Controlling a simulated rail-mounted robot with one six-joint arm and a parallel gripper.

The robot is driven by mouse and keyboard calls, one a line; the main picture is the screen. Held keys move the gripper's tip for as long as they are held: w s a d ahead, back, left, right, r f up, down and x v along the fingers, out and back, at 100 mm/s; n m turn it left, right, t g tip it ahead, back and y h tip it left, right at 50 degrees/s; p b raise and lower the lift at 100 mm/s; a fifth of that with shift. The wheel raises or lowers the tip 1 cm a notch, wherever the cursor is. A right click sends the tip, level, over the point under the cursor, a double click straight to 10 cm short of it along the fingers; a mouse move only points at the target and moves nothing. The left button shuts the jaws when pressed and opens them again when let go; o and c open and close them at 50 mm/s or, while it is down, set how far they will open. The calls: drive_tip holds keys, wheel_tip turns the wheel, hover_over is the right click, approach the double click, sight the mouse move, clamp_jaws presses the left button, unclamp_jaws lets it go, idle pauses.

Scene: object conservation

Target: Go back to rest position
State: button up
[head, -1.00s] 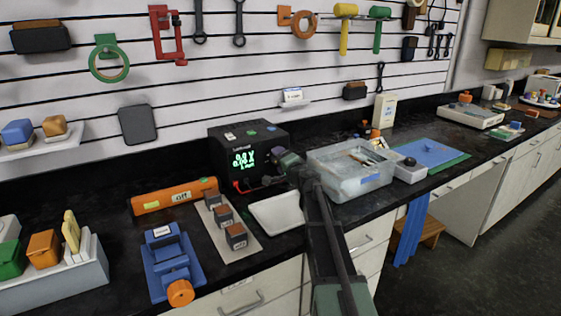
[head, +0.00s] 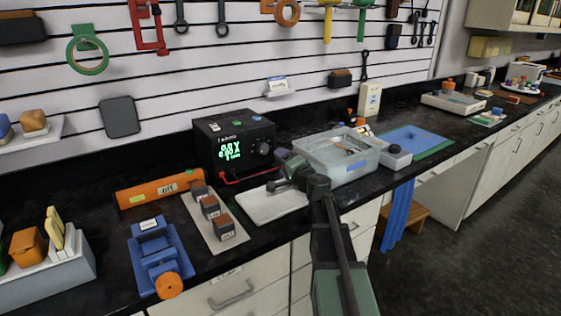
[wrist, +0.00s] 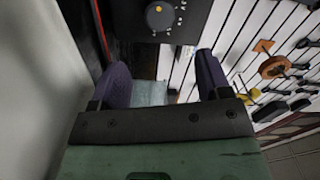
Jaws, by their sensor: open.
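My gripper (head: 284,164) is over the counter in the head view, in front of the black power supply (head: 205,150) and left of the clear water tub (head: 345,172). In the wrist view, my gripper (wrist: 162,72) has its two purple fingers apart with nothing held between them. The power supply's dark face with a yellow-marked knob (wrist: 159,17) shows beyond the fingers. In the head view my arm reaches up from the bottom edge to the counter. The fingertips are small and hard to make out there.
A white tray (head: 268,205) lies on the counter below the gripper. To its left are a board with several small blocks (head: 208,232), an orange bar (head: 150,190) and a blue vise (head: 160,260). A blue mat (head: 415,138) lies right of the tub. Tools hang on the slatted wall.

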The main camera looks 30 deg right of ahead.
drive_tip(key=s+a+r+n+g+y+p, duration=0.2)
drive_tip(key=s+a+r+n+g+p, duration=0.15)
drive_tip(key=a+p, duration=0.4)
drive_tip(key=s+a+r+n+g+y+p, duration=0.1)
drive_tip(key=s+a+r+n+g+p, duration=0.1)
drive_tip(key=s+a+n+g+p, duration=0.35)
drive_tip(key=s+a+r+n+g+y+p, duration=0.2)
drive_tip(key=a+r+p, duration=0.1)
drive_tip(key=a+p, duration=0.65)
drive_tip(key=s+a+r+n+g+h+p, duration=0.1)
drive_tip(key=s+r+g+h+p, duration=0.1)
drive_tip(key=s, duration=0.5)
drive_tip(key=s+a+r+n+g+h+p, duration=0.1)
drive_tip(key=s+r+g+h+p, duration=0.1)
drive_tip(key=s+g+h+p, duration=0.2)
drive_tip(key=s+g+p, duration=0.1)
drive_tip(key=s, duration=0.2)
drive_tip(key=shift+n+h, duration=0.3)
drive_tip(key=shift+n, duration=0.1)
